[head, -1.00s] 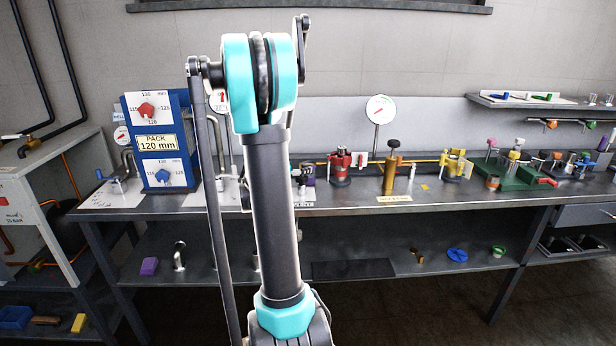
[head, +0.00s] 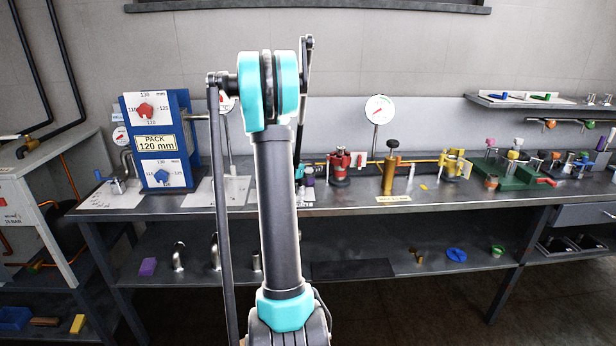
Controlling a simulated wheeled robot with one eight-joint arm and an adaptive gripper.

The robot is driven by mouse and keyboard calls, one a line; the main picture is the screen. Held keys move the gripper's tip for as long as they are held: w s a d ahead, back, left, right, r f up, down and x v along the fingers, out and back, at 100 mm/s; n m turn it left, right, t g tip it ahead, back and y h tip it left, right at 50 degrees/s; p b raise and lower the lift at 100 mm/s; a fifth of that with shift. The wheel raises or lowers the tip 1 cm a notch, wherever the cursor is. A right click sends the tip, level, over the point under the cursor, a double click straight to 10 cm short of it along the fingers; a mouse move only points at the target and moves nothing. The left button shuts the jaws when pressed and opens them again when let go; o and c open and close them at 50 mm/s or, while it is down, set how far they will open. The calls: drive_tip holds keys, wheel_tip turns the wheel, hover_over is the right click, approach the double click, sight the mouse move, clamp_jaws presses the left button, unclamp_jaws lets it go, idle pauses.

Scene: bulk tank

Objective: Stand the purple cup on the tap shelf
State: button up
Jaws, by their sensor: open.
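The long grey bench (head: 440,197) carries a blue gauge box (head: 158,142), a red clamp (head: 339,165), a brass cylinder (head: 390,170) and a green tray (head: 510,174). A purple block (head: 148,267) lies on the lower shelf. The floor at the front right is clear.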

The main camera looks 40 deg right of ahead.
drive_tip(key=shift+c, duration=0.4)
drive_tip(key=c, duration=1.1)
drive_tip(key=shift+r, duration=0.1)
